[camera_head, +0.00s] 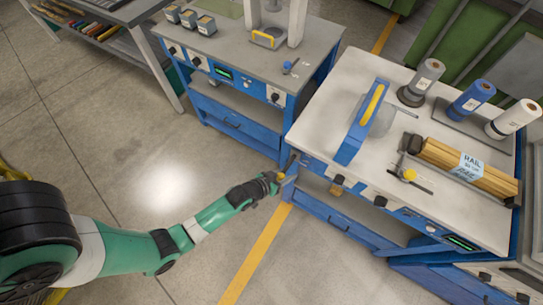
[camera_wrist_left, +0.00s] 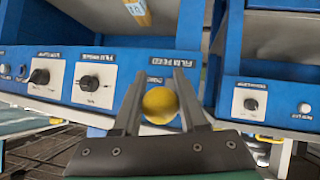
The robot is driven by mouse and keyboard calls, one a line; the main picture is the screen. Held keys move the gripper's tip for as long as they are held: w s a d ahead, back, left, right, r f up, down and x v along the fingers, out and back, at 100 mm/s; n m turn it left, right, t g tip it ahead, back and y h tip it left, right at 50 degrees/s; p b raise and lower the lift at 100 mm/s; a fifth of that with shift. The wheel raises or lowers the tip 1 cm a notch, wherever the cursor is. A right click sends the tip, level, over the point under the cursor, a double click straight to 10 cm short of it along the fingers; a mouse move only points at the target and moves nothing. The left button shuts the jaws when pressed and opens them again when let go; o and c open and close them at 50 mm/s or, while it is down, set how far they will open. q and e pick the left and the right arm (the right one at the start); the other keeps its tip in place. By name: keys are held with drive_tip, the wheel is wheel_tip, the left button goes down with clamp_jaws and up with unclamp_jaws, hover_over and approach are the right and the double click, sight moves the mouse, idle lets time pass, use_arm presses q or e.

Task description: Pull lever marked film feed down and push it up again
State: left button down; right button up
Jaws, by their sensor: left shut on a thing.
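The film feed lever ends in a round yellow knob (camera_wrist_left: 160,105), which sits between the two fingers of my left gripper (camera_wrist_left: 161,88) in the left wrist view. The fingers are shut on the knob. A plate with the film feed label (camera_wrist_left: 176,58) shows upside down just beyond the fingers. In the head view my left gripper (camera_head: 281,177) is at the near left corner of the blue wrapping bench (camera_head: 318,168), with a bit of the yellow knob showing. The lever's shaft is mostly hidden by the gripper. My right gripper is in neither view.
The bench front carries black dials (camera_wrist_left: 89,83) close beside the lever. On its top stand a blue sealing arm (camera_head: 362,125), film rolls (camera_head: 471,99) and a wrapped bundle of wood (camera_head: 465,166). A second blue bench (camera_head: 230,122) is at the left. Open floor (camera_head: 140,130) lies in front.

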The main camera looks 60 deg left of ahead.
sight(287, 169)
use_arm(q)
drive_tip(key=shift+g+h, duration=0.4)
drive_tip(key=shift+g, duration=0.5)
drive_tip(key=shift+w+a+r+p, duration=0.1)
drive_tip(key=shift+w+r+p, duration=0.1)
drive_tip(key=shift+r+p, duration=1.1)
drive_tip(key=shift+w+a+r+p, duration=0.15)
drive_tip(key=shift+r+p, duration=0.8)
drive_tip(key=shift+p, duration=0.5)
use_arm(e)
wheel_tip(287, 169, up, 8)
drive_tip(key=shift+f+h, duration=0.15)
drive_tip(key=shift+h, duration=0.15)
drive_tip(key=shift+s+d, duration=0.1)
use_arm(q)
drive_tip(key=c, duration=0.8)
unclamp_jaws()
drive_tip(key=shift+c, duration=0.2)
drive_tip(key=o, duration=0.4)
drive_tip(key=shift+s+d, duration=0.1)
